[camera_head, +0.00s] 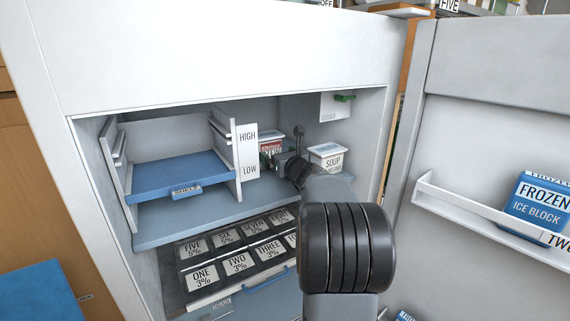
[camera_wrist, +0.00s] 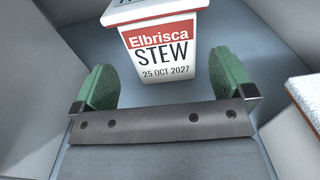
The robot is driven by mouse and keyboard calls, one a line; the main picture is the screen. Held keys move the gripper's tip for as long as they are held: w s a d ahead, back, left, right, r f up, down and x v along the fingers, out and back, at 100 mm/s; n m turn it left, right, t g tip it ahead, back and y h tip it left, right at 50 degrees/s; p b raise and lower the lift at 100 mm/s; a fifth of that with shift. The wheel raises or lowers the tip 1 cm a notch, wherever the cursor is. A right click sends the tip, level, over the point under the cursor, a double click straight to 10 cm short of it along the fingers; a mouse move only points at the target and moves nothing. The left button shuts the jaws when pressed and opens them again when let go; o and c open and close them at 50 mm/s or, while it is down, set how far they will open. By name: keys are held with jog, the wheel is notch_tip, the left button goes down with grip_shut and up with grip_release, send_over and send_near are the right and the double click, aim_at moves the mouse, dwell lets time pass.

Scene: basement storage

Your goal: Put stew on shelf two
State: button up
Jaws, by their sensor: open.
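The stew (camera_head: 270,147) is a white tub with a red and white label. It stands inside the open freezer, right of the HIGH/LOW panel. In the wrist view the stew (camera_wrist: 162,50) shows its front label, "Elbrisca STEW 25 OCT 2027", upright and just ahead of my gripper. In the head view my gripper (camera_head: 293,163) is partly hidden by my arm. A blue shelf (camera_head: 175,175) labelled "SHELF" sits on the left; its number is unreadable.
A soup tub (camera_head: 327,157) stands close to the right of the stew. The HIGH/LOW panel (camera_head: 246,152) stands between the stew and the blue shelf. Numbered black bins (camera_head: 237,263) lie below. The open door (camera_head: 480,110) at right holds a frozen ice block (camera_head: 537,203).

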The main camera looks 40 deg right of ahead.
jog(key=shift+s+a, duration=0.15)
jog(key=shift+s, duration=0.9)
jog(key=shift+s+a, duration=0.15)
jog(key=shift+s, duration=0.9)
